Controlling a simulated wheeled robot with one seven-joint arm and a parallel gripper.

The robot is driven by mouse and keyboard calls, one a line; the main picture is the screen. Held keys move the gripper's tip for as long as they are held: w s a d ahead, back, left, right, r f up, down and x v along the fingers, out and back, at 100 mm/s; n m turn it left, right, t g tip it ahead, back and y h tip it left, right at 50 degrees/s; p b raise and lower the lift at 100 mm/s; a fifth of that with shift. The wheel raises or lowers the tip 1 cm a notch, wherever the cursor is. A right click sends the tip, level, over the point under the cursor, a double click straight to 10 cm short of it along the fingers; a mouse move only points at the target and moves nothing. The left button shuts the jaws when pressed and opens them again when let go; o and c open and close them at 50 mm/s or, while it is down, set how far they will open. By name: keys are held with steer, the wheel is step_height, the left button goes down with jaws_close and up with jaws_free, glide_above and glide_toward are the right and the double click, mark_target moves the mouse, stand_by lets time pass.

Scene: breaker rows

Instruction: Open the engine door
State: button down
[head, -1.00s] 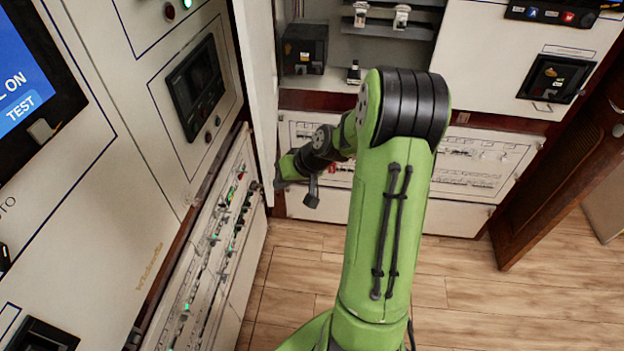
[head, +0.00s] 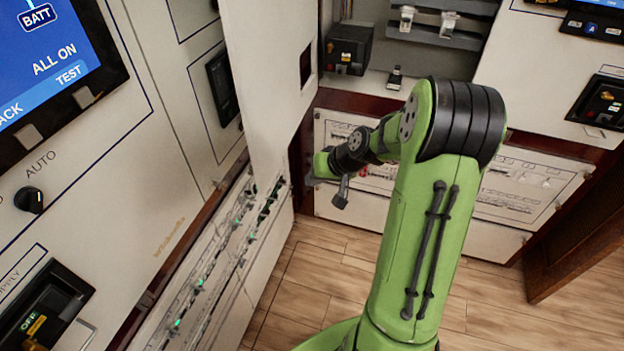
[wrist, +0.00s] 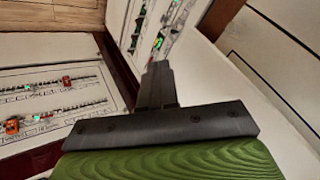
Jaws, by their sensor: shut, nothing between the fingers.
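A white door-like panel (head: 268,85) with a small dark square opening stands out from the left cabinet row in the head view. No label shows on it, so I cannot confirm that it is the engine door. My gripper (head: 310,176) is beside its far lower edge, partly hidden by my arm. In the wrist view my gripper (wrist: 157,72) is shut and empty, its fingers pointing toward a white panel surface (wrist: 215,75). I cannot tell whether they touch it.
Left cabinets carry a blue screen (head: 45,50), a black knob (head: 29,199) and rows of small switches (head: 215,245). A breaker panel (head: 520,185) is at the back. A brown wooden door (head: 570,250) stands at right. Wooden floor (head: 310,285) is clear beside my arm.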

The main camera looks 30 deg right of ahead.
steer(key=s+r, duration=0.4)
steer(key=r, duration=0.3)
steer(key=shift+s+a+p, duration=0.15)
steer(key=shift+s+p, duration=0.05)
steer(key=shift+p, duration=0.25)
